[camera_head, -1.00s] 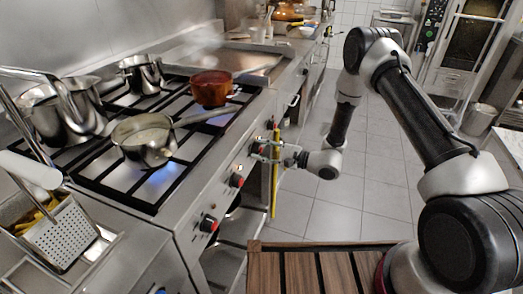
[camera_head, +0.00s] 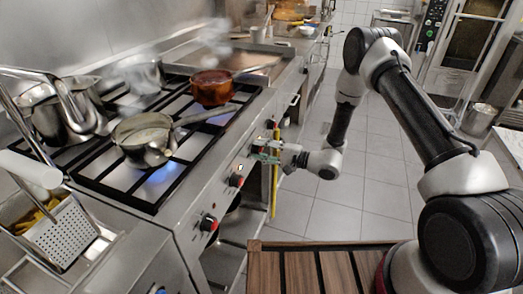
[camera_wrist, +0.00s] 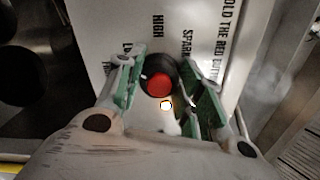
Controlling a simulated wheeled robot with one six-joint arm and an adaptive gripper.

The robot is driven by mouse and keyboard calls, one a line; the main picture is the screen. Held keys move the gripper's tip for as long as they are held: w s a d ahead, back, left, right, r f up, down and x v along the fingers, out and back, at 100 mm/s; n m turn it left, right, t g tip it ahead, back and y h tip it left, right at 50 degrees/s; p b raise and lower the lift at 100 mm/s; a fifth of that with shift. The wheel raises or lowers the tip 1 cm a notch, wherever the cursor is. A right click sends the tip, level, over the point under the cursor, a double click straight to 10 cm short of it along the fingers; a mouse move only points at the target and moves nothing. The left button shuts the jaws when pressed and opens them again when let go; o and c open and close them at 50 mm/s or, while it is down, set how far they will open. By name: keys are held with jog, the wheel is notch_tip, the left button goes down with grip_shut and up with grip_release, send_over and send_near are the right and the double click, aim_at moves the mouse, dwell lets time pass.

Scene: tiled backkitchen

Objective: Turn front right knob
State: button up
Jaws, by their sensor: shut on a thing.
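The stove front carries a row of knobs along its sloping panel. In the wrist view, a black knob with a red button (camera_wrist: 158,83) sits on the white panel with printed words such as HIGH around it. My gripper (camera_wrist: 164,86) has its green-padded fingers on either side of this knob and is shut on it. In the head view, my gripper (camera_head: 264,150) is at the panel's far part and largely hides this knob. Two other red-and-black knobs, a middle one (camera_head: 236,180) and a near one (camera_head: 208,223), show nearer the camera.
A steel saucepan (camera_head: 138,128) and a copper pot (camera_head: 211,92) stand on the burner grates, with other steel pots behind. A yellow vertical pole (camera_head: 275,190) stands close to my gripper. A slatted wooden top (camera_head: 300,274) lies in front.

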jog(key=o, duration=1)
jog(key=shift+d, duration=0.15)
jog(key=v, duration=1.1)
jog(key=shift+s+d, duration=0.2)
jog(key=shift+d, duration=0.15)
